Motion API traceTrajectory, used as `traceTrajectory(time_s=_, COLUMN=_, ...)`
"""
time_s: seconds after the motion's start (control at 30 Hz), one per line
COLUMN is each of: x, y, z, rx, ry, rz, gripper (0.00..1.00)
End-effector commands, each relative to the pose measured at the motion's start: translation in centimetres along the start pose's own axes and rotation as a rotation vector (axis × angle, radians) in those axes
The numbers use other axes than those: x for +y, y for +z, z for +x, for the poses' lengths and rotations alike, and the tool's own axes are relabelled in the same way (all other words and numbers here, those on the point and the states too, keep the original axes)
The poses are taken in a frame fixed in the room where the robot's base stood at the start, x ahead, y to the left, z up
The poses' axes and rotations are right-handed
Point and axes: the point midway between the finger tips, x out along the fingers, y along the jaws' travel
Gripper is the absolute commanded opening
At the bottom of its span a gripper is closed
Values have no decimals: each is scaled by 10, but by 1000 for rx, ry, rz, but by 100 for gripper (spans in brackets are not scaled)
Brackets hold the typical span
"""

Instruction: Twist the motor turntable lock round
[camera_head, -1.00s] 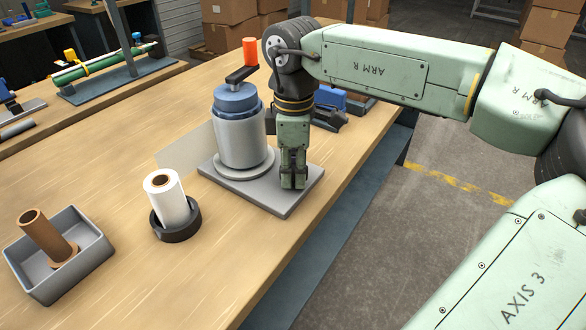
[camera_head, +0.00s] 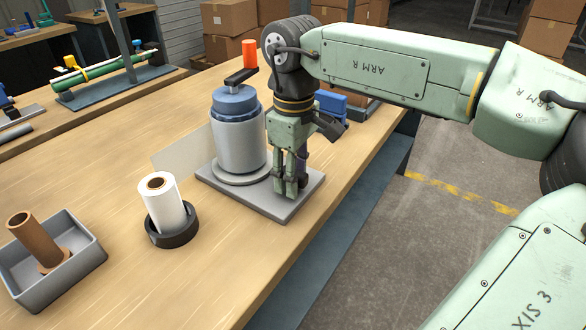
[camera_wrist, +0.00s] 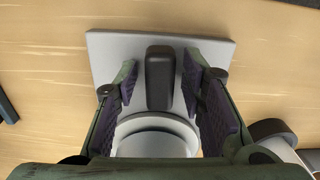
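The grey and blue cylindrical motor (camera_head: 238,138) stands upright on a round turntable disc (camera_head: 240,176) on a flat grey base plate (camera_head: 262,205). A crank with an orange handle (camera_head: 250,55) sits on its top. In the wrist view, a dark block (camera_wrist: 159,78), seemingly the turntable lock, stands on the plate (camera_wrist: 110,48) beside the disc (camera_wrist: 155,130). My gripper (camera_head: 291,188) points down over the plate, right of the motor. In the wrist view my gripper (camera_wrist: 159,84) is open, one finger each side of the block, with visible gaps. The fingers hide the lock in the head view.
A white roll (camera_head: 164,205) in a black ring holder (camera_head: 172,235) stands left of the plate. A grey tray (camera_head: 75,268) holds a brown tube (camera_head: 38,238). A blue object (camera_head: 330,102) lies behind my arm. The bench's right edge is close to the plate.

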Motion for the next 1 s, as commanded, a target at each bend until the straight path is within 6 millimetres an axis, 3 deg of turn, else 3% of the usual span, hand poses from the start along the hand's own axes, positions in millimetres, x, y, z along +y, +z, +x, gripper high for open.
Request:
traceTrajectory(time_s=0.2, x=0, y=0, z=0, rx=0, ry=0, rz=-1, gripper=53)
traceTrajectory(time_s=0.57, x=0, y=0, z=-3, rx=0, ry=0, rz=-1, gripper=53)
traceTrajectory(time_s=1.0, x=0, y=0, z=-46, rx=1, ry=1, rz=-1, gripper=53)
